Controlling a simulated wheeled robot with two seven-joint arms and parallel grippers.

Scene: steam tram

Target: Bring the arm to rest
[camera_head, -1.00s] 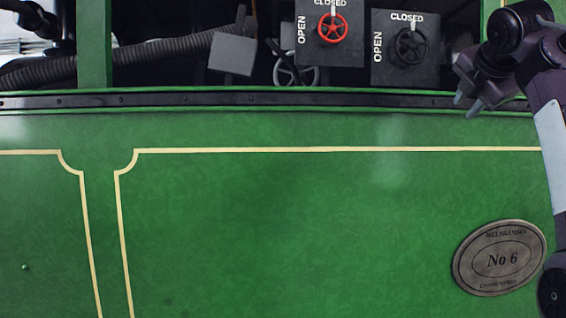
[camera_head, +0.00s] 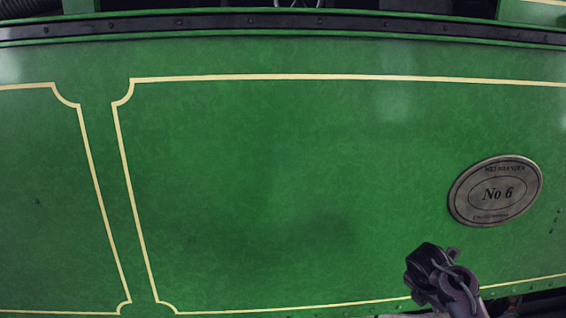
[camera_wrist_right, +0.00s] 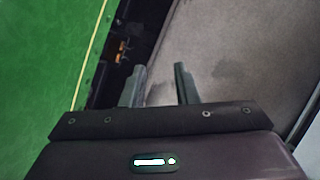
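My right gripper (camera_head: 440,275) is low in the head view, in front of the lower edge of the green tram side, below and left of the oval plate. Its fingertips are hard to make out there. In the right wrist view its two fingers (camera_wrist_right: 159,78) stand apart with nothing between them. They point past the green side towards a grey floor. My left arm and gripper are not in the head view.
The green tram side (camera_head: 290,180) with cream lines fills the head view. An oval "No 6" plate (camera_head: 496,191) is on its right part. A dark rail (camera_head: 290,22) runs along the top. Grey floor (camera_wrist_right: 230,75) shows beside the panel in the wrist view.

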